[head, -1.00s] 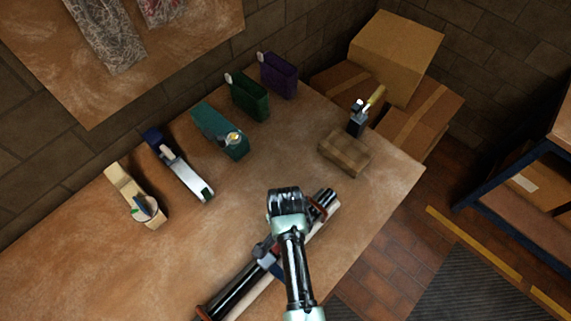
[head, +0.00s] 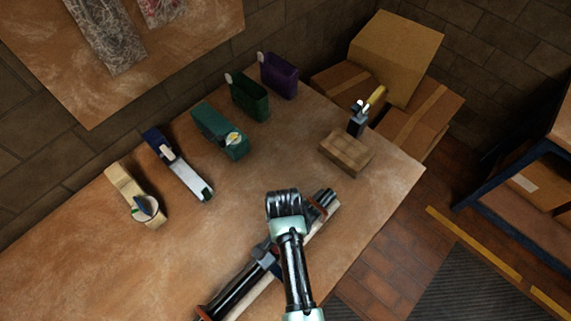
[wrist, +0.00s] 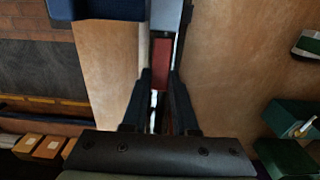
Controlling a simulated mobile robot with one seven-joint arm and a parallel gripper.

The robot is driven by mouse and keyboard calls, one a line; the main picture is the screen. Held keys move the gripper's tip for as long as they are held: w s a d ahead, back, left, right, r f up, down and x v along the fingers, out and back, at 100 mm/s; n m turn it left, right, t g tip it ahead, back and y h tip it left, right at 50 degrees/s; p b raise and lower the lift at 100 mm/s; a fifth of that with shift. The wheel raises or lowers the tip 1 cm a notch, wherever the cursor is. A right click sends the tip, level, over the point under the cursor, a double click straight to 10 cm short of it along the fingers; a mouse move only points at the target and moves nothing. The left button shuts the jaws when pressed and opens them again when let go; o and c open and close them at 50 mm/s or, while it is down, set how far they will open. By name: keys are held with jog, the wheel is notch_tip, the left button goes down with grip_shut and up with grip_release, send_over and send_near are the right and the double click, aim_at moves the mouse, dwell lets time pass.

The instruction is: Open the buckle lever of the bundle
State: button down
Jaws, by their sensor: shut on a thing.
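The bundle (head: 236,290) of black rods and a pale strip lies diagonally across the front of the bench, with red-brown bands near its ends. A grey-blue buckle (head: 265,254) sits around its middle, partly hidden by my arm. In the wrist view a red lever-like piece (wrist: 160,62) extends from a grey block (wrist: 165,14). My gripper (wrist: 160,80) has its dark fingers on both sides of the red piece and is shut on it. In the head view my arm's end hides the fingers.
Green (head: 248,97) and purple (head: 279,75) holders stand behind. Cartons (head: 398,52) stand past the bench end.

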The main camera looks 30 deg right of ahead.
aim_at(270, 255)
jog(key=shift+r, duration=0.1)
jog(key=shift+s+a+r+t+h+p, duration=0.2)
jog(key=shift+a+r+t+h+p, duration=0.25)
jog(key=shift+h, duration=0.45)
jog(key=shift+s+a+t+h+b, duration=0.15)
jog(key=shift+a+t+h+b, duration=0.3)
jog(key=shift+h, duration=0.75)
jog(key=h+b, duration=0.1)
jog(key=a+t+h+b, duration=0.1)
jog(key=b, duration=0.1)
jog(key=shift+s+a+h, duration=0.2)
jog(key=shift+h, duration=0.1)
jog(key=h+b, duration=0.1)
jog(key=b, duration=0.1)
jog(key=a+h+b, duration=0.1)
jog(key=b, duration=0.1)
jog(key=shift+s+a+t, duration=0.1)
jog(key=shift+s+t, duration=0.1)
jog(key=shift+t, duration=0.2)
jog(key=h+b, duration=0.2)
jog(key=b, duration=0.1)
jog(key=shift+s+a+t, duration=0.15)
jog(key=shift+a+t, duration=0.15)
jog(key=shift+a, duration=0.1)
jog(key=shift+s+a+r+h+b, duration=0.1)
jog(key=shift+a+r+h+b, duration=0.15)
jog(key=shift+h+b, duration=0.45)
